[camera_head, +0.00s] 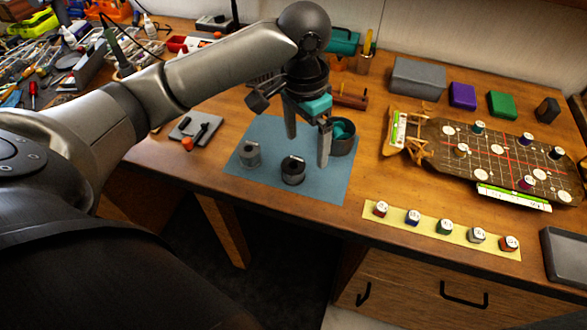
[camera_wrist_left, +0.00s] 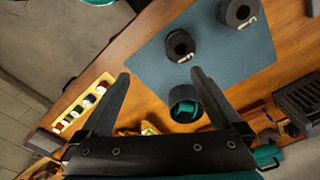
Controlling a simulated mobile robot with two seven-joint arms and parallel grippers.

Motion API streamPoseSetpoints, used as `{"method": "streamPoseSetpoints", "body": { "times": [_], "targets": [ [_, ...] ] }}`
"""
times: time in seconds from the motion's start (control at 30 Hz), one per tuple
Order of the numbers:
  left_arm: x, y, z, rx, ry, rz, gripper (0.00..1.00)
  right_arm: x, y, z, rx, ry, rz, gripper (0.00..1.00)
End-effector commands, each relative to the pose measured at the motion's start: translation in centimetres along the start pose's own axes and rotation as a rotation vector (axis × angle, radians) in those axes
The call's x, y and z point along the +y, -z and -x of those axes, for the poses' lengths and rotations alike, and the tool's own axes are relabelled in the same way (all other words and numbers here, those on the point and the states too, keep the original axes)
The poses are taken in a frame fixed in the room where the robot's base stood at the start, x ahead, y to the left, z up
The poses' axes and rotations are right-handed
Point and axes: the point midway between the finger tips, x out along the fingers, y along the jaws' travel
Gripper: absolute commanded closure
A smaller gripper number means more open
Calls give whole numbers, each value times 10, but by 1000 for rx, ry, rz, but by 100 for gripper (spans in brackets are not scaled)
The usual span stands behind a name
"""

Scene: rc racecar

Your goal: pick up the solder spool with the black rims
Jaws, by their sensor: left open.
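The solder spool with the black rims (camera_head: 293,171) stands on the blue mat, near the mat's front middle; in the left wrist view it (camera_wrist_left: 180,46) shows beyond the fingertips. A grey-rimmed spool (camera_head: 250,154) stands to its left on the mat, and also shows at the top of the wrist view (camera_wrist_left: 238,12). My left gripper (camera_head: 307,150) is open and empty, pointing down above the mat between the black-rimmed spool and a dark cup; its fingers also show in the wrist view (camera_wrist_left: 160,73). My right gripper is not in view.
The dark cup with teal contents (camera_head: 344,137) stands at the mat's right edge, close to one finger. The blue mat (camera_head: 325,190) is bare at its front right. A yellow strip (camera_head: 395,216) with several small pots lies right, below a patterned board (camera_head: 480,150).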

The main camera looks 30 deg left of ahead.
Motion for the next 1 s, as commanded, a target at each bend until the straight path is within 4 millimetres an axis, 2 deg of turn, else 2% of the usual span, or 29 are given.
{"method": "streamPoseSetpoints", "body": {
  "times": [0.03, 0.13, 0.3, 0.37, 0.7, 0.8, 1.0],
  "targets": [
    [-12, 0, 11, -11, 13, 29, 2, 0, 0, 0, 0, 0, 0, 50],
    [-24, -1, 25, -32, 18, 68, 2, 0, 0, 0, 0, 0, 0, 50],
    [-32, -4, 31, -51, 18, 99, 2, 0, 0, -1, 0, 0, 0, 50],
    [-32, -5, 24, -53, 17, 100, 2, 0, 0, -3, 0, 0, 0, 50],
    [-34, -8, -46, -53, 17, 99, 2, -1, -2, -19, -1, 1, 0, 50],
    [-34, -8, -58, -51, 17, 99, 2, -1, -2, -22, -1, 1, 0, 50],
    [-34, -8, -70, -50, 18, 98, 2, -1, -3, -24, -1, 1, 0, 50]
  ]
}}
